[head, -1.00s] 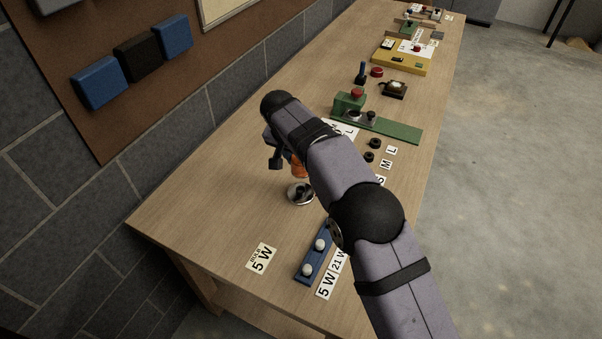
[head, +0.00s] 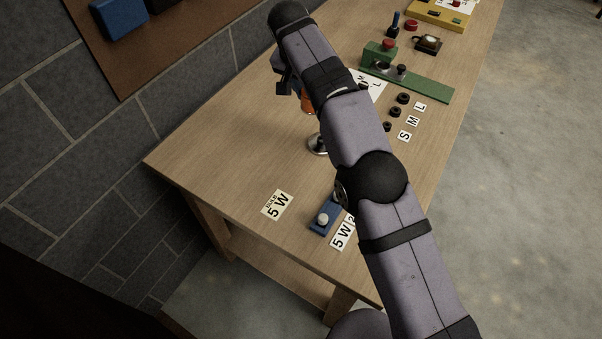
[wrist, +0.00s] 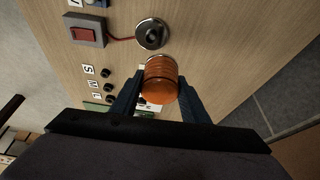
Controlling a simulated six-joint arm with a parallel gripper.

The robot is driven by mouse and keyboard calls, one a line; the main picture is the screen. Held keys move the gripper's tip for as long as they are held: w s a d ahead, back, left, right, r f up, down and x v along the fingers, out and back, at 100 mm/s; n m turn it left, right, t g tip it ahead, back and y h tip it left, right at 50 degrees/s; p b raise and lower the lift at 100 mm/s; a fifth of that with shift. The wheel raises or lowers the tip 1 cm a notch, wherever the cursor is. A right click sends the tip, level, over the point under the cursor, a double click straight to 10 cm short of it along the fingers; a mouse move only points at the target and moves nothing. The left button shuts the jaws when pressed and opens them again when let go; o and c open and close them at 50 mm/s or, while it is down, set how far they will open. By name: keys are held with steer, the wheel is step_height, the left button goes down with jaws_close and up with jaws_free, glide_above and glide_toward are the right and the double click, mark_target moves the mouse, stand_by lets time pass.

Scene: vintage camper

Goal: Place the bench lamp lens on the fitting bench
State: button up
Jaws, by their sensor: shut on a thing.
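The lens is a ribbed orange dome (wrist: 161,82), held between the two fingers of my gripper (wrist: 160,74). In the head view only a small orange part of the lens (head: 307,105) shows beside my arm. The round metal lamp base (wrist: 152,34) stands on the wooden fitting bench (wrist: 215,45). The base has a dark centre, and a red wire runs from it to a red switch (wrist: 84,34) on a grey block. In the head view the lens is above the lamp base (head: 316,146), with a gap between them. My arm hides part of both.
A blue bulb holder (head: 322,220) and a "5 W" card (head: 277,205) lie near the bench's front end. Black rings (head: 397,112) with S, M, L cards and a green fixture (head: 410,80) are beyond my arm. Bare bench lies left of the lamp base.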

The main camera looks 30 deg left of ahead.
mark_target(306, 109)
steer(key=shift+s+a+r+b, duration=0.15)
steer(key=shift+s+r+b, duration=0.65)
steer(key=shift+s, duration=0.15)
steer(key=s, duration=0.1)
steer(key=b, duration=0.1)
steer(key=s, duration=0.1)
steer(key=shift+s+d+r+n+b, duration=0.2)
steer(key=shift+s+d+n+b, duration=0.05)
steer(key=shift+s+n+b, duration=0.05)
steer(key=shift+s+d+f+n+y, duration=0.25)
steer(key=shift+s+d+f+n, duration=0.45)
steer(key=shift+f, duration=2.05)
steer(key=shift+s+d+f+n+y, duration=0.3)
steer(key=shift+s+f, duration=0.7)
steer(key=shift+f, duration=1.7)
steer(key=shift+s+d+f+n+y, duration=0.3)
steer(key=shift+s+f+n, duration=0.45)
steer(key=shift+f, duration=2)
steer(key=shift+s, duration=0.1)
